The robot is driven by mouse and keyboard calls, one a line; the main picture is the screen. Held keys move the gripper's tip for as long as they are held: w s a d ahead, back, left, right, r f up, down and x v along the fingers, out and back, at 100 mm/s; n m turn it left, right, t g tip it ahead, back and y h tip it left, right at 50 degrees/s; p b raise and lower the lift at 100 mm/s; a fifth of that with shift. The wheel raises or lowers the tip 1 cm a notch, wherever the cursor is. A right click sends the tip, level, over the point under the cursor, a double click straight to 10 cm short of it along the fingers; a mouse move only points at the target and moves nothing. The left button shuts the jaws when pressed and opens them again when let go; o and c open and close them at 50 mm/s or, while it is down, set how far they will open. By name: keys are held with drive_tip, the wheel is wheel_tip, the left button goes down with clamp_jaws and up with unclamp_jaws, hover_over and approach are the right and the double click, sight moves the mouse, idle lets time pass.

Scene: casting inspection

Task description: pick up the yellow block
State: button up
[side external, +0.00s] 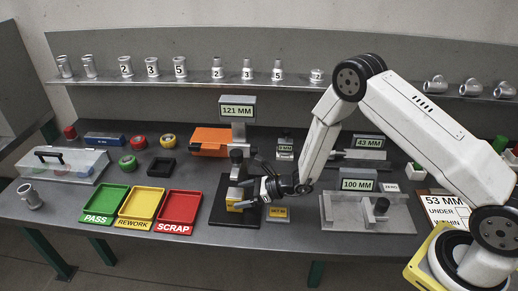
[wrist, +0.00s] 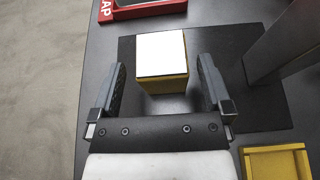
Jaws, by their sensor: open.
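The yellow block (wrist: 162,84) stands on a dark base plate in the wrist view, its top face bright white and its near side yellow. In the side view the yellow block (side external: 234,200) is partly hidden by my gripper. My gripper (wrist: 161,88) is open, with one finger to the left and one to the right of the block. Gaps show between the fingers and the block. In the side view my gripper (side external: 252,190) is low, just right of the block.
The dark base plate (side external: 222,217) carries a grey column with a 121 MM display (side external: 237,111), close to my gripper. Green (side external: 106,190), yellow (side external: 140,218) and red (side external: 178,193) trays stand to the left. A small yellow plate (side external: 277,221) and a 100 MM gauge (side external: 358,184) are to the right.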

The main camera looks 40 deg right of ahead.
sight(229, 192)
drive_tip(key=shift+x, duration=2)
drive_tip(key=shift+r, duration=0.15)
drive_tip(key=shift+w, duration=0.1)
clamp_jaws()
drive_tip(key=shift+r, duration=0.15)
drive_tip(key=shift+r, duration=1.65)
drive_tip(key=s+d, duration=1.2)
drive_tip(key=shift+s+d, duration=0.4)
